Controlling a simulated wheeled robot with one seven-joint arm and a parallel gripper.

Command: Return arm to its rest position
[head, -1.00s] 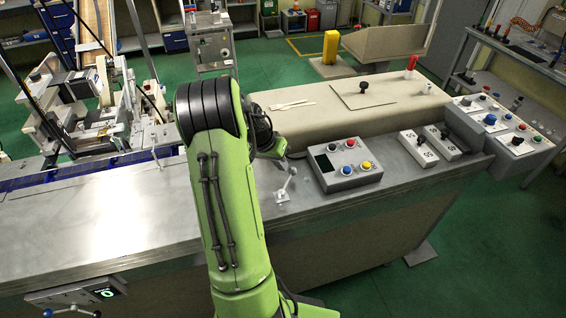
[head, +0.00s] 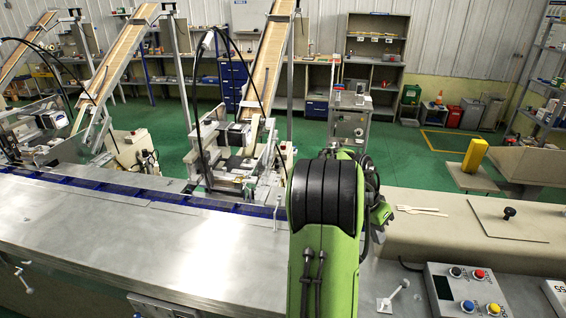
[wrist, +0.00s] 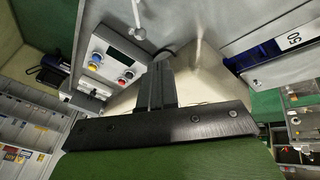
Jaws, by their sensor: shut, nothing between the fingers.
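My green arm (head: 325,225) with its black ribbed joint stands in the lower middle of the head view, in front of the steel bench. In that view a green and black wrist part shows just right of the joint, and the fingertips are hidden behind the arm. In the wrist view my gripper (wrist: 157,82) shows as two dark fingers close together on a black plate. It is shut and holds nothing. Beyond the fingers are a beige surface and a grey control box.
The steel bench (head: 120,240) runs across the front. A control box (head: 468,291) with coloured buttons and a small lever (head: 392,296) stand right of my arm. Pale wooden utensils (head: 420,210) lie on the beige cover (head: 450,235). A wrapping machine (head: 225,150) stands behind the bench.

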